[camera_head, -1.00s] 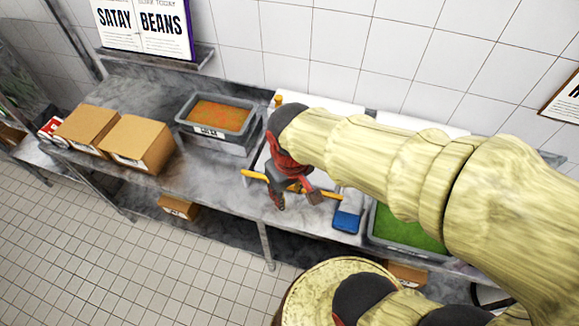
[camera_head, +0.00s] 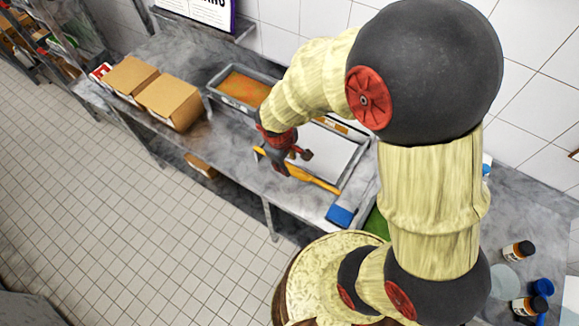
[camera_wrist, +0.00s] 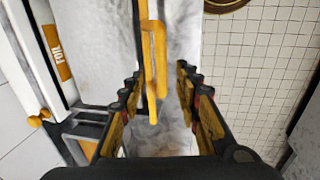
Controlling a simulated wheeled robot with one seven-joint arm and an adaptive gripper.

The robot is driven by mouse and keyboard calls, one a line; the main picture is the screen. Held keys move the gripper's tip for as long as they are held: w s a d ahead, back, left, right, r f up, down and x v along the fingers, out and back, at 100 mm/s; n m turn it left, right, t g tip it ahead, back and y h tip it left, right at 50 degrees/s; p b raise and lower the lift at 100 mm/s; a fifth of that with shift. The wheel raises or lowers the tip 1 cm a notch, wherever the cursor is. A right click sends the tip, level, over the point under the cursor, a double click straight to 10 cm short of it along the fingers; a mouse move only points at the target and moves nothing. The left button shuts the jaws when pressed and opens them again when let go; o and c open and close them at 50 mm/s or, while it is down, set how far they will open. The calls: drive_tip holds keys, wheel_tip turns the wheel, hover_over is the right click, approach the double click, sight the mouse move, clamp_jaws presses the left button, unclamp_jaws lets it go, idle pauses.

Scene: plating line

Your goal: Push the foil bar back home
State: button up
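The foil bar (camera_head: 318,181) is a yellow bar lying along the front of the foil station, near the counter's front edge. In the wrist view the bar (camera_wrist: 153,45) runs up the picture, and its lower end reaches between my fingers. My gripper (camera_head: 284,162) is over the bar's left part in the head view. In the wrist view my gripper (camera_wrist: 160,92) is open, with the bar between its fingers, nearer the left one. I cannot tell whether a finger touches it. The station's FOIL label (camera_wrist: 61,52) shows on its back part, across a pale flat surface from the bar.
A grey bin of orange food (camera_head: 243,88) and two cardboard boxes (camera_head: 168,101) stand left of the station. A blue item (camera_head: 340,215) lies right of the bar, near a green-filled bin (camera_head: 376,222). Bottles (camera_head: 518,251) stand far right. The tiled floor in front is open.

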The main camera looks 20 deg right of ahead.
sight(292, 170)
drive_tip(key=shift+w+d+f, duration=0.15)
drive_tip(key=shift+f, duration=1.2)
drive_tip(key=shift+w+d+f, duration=0.15)
drive_tip(key=shift+f, duration=1.15)
drive_tip(key=c, duration=0.3)
clamp_jaws()
